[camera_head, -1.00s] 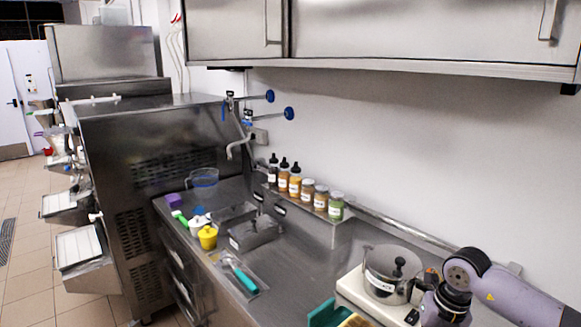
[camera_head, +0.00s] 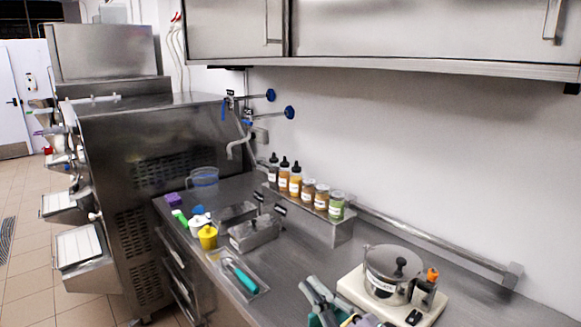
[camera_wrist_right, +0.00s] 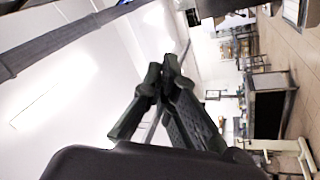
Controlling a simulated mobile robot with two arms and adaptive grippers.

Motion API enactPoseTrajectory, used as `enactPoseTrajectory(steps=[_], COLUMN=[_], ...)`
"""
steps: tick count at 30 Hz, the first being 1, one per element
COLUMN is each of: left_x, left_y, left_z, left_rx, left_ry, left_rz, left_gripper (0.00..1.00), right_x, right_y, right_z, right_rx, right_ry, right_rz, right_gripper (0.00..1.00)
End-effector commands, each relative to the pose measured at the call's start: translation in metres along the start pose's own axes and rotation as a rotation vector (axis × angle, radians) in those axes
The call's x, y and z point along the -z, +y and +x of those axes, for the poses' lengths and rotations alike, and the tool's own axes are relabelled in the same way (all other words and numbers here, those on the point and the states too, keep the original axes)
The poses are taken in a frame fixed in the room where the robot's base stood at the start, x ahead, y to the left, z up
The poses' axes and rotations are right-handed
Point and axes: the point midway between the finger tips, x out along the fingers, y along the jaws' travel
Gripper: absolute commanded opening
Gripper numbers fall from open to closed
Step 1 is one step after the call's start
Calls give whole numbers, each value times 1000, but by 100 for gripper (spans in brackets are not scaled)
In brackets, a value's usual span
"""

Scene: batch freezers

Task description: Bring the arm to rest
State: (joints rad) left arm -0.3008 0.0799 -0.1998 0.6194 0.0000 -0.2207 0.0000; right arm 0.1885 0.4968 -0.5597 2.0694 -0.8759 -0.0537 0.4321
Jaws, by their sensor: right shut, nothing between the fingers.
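My right gripper (camera_head: 317,288) shows at the bottom edge of the head view, right of centre, in front of a teal container (camera_head: 314,320) that it partly hides. Part of my right arm shows beside it at the frame's edge. In the right wrist view the dark fingers (camera_wrist_right: 166,72) meet at their tips with nothing between them. The wrist camera looks out into the room, tilted. My left gripper is in neither view.
A lidded steel pot (camera_head: 386,278) stands on a white base (camera_head: 350,287) on the steel counter. Bottles and jars (camera_head: 308,190) line the shelf behind. A teal-handled tool (camera_head: 240,274) lies in a tray. Cabinets (camera_head: 400,35) hang above.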

Motion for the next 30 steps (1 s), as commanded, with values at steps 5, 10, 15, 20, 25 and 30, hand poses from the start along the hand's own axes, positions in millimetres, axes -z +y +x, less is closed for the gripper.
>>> enactPoseTrajectory(steps=[5, 10, 15, 20, 25, 30], left_x=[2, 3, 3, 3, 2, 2], left_y=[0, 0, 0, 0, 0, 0], left_z=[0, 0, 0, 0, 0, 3], left_rx=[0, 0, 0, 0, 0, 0], left_ry=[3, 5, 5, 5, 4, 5], left_rz=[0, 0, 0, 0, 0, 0], left_gripper=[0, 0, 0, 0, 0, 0], right_x=[-79, -129, -127, -106, -77, -79], right_y=[3, -47, -101, -135, -161, -190], right_z=[-67, -171, -260, -316, -362, -385], right_rx=[-169, -148, -27, 91, 220, 291], right_ry=[-490, -977, -1314, -1509, -1662, -1733], right_rz=[294, 547, 722, 833, 927, 964], right_gripper=[0, 0, 0, 0, 0, 0])
